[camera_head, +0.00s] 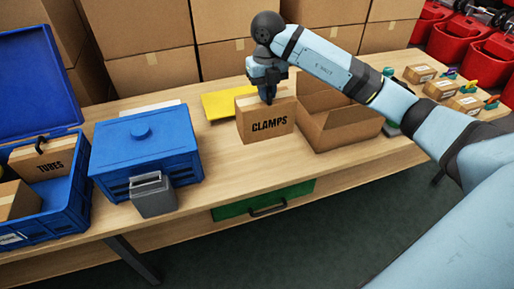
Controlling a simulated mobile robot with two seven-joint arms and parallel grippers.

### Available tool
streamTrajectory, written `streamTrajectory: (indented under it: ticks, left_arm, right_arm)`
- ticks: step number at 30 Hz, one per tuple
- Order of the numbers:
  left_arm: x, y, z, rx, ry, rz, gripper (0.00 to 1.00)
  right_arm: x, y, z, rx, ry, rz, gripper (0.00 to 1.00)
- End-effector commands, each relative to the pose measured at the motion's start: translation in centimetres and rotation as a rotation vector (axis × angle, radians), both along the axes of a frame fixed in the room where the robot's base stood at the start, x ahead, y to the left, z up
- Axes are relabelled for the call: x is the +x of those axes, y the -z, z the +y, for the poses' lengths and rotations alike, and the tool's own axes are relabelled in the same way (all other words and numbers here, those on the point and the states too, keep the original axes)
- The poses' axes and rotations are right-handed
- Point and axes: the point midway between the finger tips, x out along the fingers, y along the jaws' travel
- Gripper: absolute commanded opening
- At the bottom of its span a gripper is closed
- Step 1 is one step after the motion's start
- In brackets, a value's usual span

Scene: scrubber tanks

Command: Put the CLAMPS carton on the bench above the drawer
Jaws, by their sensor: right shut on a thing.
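The CLAMPS carton (265,122) is a brown box with black lettering on its front. It stands upright at the middle of the wooden bench (215,183), behind and above the green drawer (265,199) with its dark handle. My right gripper (268,98) points down from above and is shut on the top of the carton. Whether the carton's underside touches the bench is hard to tell. The drawer is in the bench's front edge. My left gripper is not in view.
An open empty carton (340,132) stands close to the right of CLAMPS. A yellow sheet (222,104) lies behind it. A blue lidded box (145,150), a grey bin (153,196) and an open blue crate (62,222) with a TUBES carton (42,167) are left. Small packages (420,73) lie right.

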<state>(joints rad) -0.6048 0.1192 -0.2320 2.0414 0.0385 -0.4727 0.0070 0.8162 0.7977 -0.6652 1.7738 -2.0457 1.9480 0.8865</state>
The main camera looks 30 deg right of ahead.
Motion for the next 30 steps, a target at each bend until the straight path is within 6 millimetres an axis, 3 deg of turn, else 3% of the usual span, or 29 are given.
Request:
streamTrajectory:
  ticks: [15,25,30]
  left_arm:
    - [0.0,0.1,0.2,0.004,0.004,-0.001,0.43]
    - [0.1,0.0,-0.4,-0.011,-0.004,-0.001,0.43]
    - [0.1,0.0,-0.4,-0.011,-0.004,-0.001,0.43]
  right_arm:
    - [-0.1,12.8,0.0,0.001,0.002,0.004,0.00]
    - [-0.1,15.9,0.0,0.001,0.001,0.002,0.00]
    - [-0.1,18.5,0.1,0.002,0.002,0.004,0.00]
